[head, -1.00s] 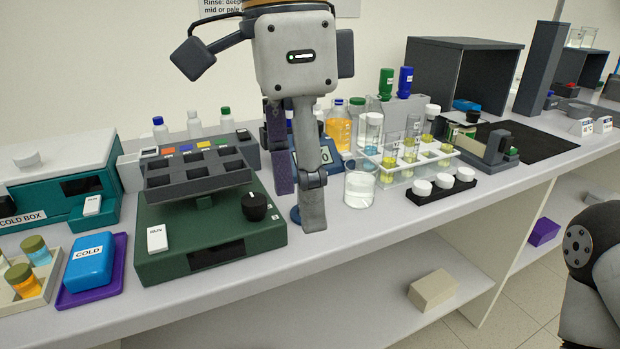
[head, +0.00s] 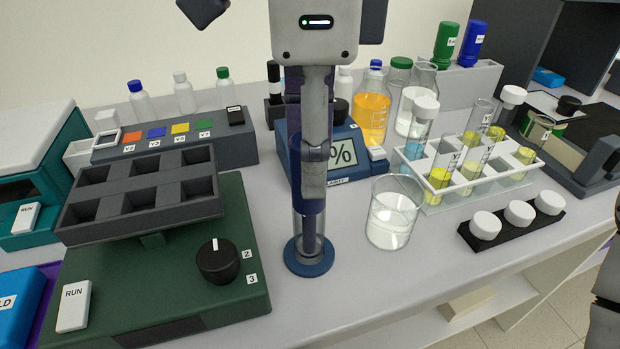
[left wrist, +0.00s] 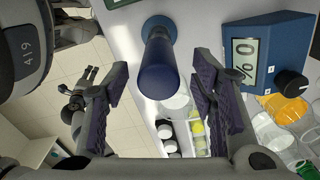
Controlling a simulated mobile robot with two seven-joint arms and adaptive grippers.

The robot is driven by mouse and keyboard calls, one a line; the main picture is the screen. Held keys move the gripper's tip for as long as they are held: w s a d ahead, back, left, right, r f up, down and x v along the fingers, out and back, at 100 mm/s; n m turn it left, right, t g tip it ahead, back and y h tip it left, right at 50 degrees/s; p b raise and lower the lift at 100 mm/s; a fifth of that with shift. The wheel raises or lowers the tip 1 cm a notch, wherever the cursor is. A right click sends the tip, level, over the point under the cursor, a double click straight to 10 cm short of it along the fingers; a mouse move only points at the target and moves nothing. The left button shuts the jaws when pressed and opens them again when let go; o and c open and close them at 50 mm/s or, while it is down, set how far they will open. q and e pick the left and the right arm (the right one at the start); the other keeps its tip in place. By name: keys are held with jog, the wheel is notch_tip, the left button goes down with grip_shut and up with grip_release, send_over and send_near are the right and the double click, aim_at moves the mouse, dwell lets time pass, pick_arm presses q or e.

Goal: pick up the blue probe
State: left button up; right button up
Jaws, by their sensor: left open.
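The blue probe (left wrist: 160,72) stands upright in a stand with a round blue base (head: 309,258). In the head view its lower part (head: 311,228) shows in the clear tube of the stand, and my gripper hides its top.
A blue meter (head: 345,165) stands close behind the probe. A glass beaker (head: 392,215) stands to its right, and a green machine (head: 160,285) with a black knob to its left. A white rack (head: 470,180) holds tubes. The bench front by the stand is clear.

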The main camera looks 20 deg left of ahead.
aim_at(309, 205)
pick_arm(q)
notch_tip(309, 205, down, 3)
jog(key=shift+s+f, duration=0.1)
jog(key=c, duration=1.1)
jog(key=shift+o, duration=0.2)
